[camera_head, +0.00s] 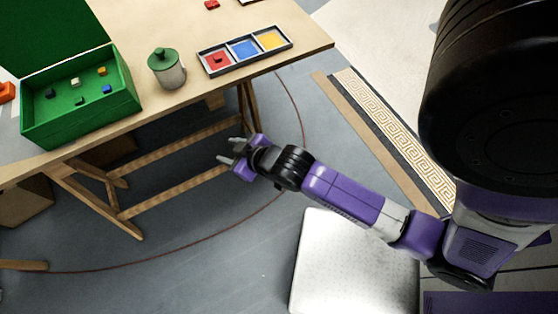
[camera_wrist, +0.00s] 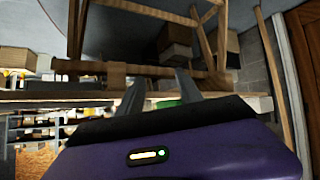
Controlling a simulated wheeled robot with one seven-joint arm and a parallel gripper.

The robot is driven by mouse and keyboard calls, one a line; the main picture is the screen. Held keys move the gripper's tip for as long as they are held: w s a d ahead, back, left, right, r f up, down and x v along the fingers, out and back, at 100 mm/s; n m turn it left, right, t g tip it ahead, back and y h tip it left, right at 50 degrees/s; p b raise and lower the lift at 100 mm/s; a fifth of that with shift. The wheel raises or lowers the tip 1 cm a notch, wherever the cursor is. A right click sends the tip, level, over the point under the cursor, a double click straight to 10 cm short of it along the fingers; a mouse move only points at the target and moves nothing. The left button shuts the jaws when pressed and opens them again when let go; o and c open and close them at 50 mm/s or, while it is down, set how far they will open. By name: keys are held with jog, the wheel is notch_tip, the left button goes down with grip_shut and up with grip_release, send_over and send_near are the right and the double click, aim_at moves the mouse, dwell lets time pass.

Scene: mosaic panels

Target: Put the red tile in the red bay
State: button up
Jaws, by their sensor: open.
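A small red tile (camera_head: 211,4) lies on the table near the top edge of the head view. The dark-rimmed tray (camera_head: 250,61) holds a red bay (camera_head: 225,64) at its left, a blue bay in the middle and a yellow bay at its right. A small dark red piece (camera_head: 217,60) shows inside the red bay. My gripper (camera_head: 228,152) is open and empty, out in front of the table and below its top. In the wrist view its two fingers (camera_wrist: 158,90) stand apart with nothing between them.
A green open box (camera_head: 85,122) with several small coloured pieces stands at the left of the table (camera_head: 160,107). A lidded jar (camera_head: 167,70) stands between box and tray. An orange-red block (camera_head: 7,91) is at the far left. Wooden table legs stand below.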

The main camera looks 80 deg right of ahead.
jog(key=s+a+r+n+t+y, duration=0.3)
jog(key=s+a+r+t+y, duration=0.1)
jog(key=s+a+r, duration=1.1)
jog(key=shift+s+a+r+t+y, duration=0.2)
jog(key=shift+s+r+t+y, duration=0.1)
jog(key=shift+s+r+t, duration=0.4)
notch_tip(320, 180, down, 2)
jog(key=shift+f+b, duration=0.15)
jog(key=shift+b, duration=1.05)
